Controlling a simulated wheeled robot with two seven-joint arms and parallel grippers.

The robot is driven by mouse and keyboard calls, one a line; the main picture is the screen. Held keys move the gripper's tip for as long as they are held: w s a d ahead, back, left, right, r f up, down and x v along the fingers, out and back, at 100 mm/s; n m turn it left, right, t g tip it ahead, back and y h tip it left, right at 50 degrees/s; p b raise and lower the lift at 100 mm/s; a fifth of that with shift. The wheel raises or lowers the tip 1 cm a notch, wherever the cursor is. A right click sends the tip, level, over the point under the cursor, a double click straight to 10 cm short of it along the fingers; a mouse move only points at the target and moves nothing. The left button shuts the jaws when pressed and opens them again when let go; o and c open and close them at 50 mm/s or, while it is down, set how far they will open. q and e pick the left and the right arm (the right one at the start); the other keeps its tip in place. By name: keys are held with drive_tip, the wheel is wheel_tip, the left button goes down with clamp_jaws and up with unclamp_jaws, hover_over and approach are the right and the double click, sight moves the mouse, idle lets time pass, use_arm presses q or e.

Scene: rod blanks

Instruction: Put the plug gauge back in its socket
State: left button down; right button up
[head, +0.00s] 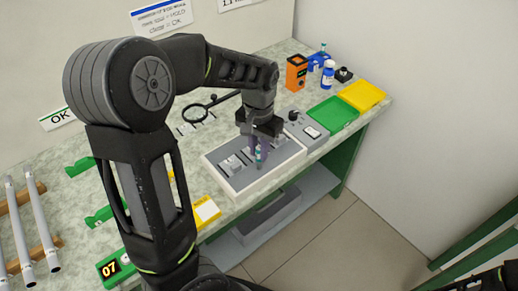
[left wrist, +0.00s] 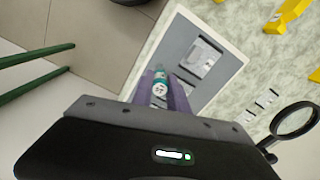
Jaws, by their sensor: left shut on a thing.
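The plug gauge (head: 258,154), a small teal and white piece, is held in my left gripper (head: 257,149). In the left wrist view, the teal plug gauge (left wrist: 160,86) sits between the purple fingers, with dark marks on its white band. The fingers are shut on it over the grey gauge tray with a pale rim (head: 221,181). That tray (left wrist: 217,36) also shows in the left wrist view, with cutouts and metal blocks in it. I cannot tell which cutout is the socket, nor whether the gauge touches the tray.
A grey device (head: 304,127) stands just behind the tray. Beyond are a green bin (head: 333,113), a yellow bin (head: 362,96), an orange box (head: 296,72) and a blue bottle (head: 328,75). A magnifier (head: 194,113) lies left of the tray. Metal rods (head: 42,222) lie at far left.

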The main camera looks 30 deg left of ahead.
use_arm(q)
drive_tip(key=shift+f, duration=0.2)
drive_tip(key=shift+f, duration=0.2)
drive_tip(key=c, duration=1.3)
unclamp_jaws()
drive_tip(key=shift+r, duration=0.2)
wheel_tip(320, 180, up, 12)
drive_tip(key=b, duration=0.1)
